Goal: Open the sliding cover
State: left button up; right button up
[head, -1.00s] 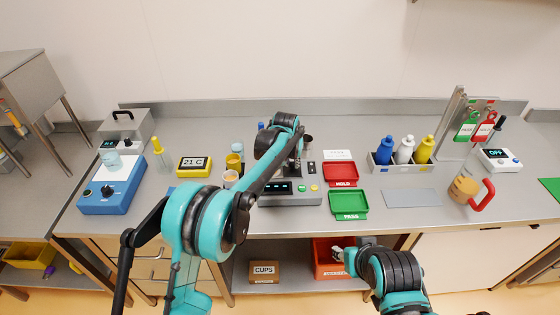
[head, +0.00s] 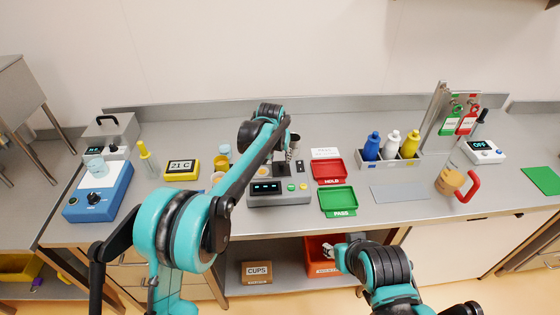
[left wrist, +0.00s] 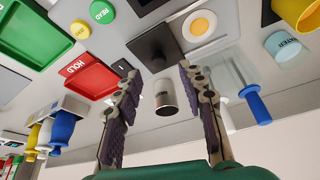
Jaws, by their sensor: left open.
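The grey instrument (head: 280,198) with a lit display stands mid-bench. In the left wrist view its face (left wrist: 215,60) shows a round white-and-yellow disc, a green READ button and a yellow button. A black square block (left wrist: 155,46) sits on it, beyond my fingertips. I cannot tell for sure which part is the sliding cover. My left gripper (left wrist: 160,76) is open, with nothing held between its fingers. In the head view, my left arm hides part of the instrument. A steel cup (left wrist: 165,98) shows between the fingers. My right gripper (head: 333,250) is low, by the red bin; its jaws are unclear.
Red HOLD (head: 329,171) and green PASS (head: 338,200) trays lie right of the instrument. A rack (head: 390,163) holds blue, white and yellow bottles. The grey mat (head: 400,192) is bare.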

pick_arm(q)
jog(key=d+v, duration=0.1)
jog(key=v, duration=0.7)
jog(key=shift+a, duration=0.45)
jog(key=s+a+r+n+t+b, duration=0.2)
jog(key=s+a+r, duration=0.1)
jog(key=s+a, duration=1.2)
jog(key=s+a+f, duration=0.2)
jog(key=s+f, duration=0.1)
jog(key=s, duration=0.3)
jog(key=s+a+f+n+y+b, duration=0.1)
jog(key=s+a+f, duration=0.2)
jog(key=s, duration=0.4)
jog(key=s+a+f+t, duration=0.1)
jog(key=s+a+f, duration=0.1)
jog(key=s+f, duration=0.2)
jog(key=s, duration=0.2)
jog(key=shift+s+a+f+n, duration=0.3)
jog(key=shift+a+f, duration=0.05)
jog(key=shift+a, duration=0.05)
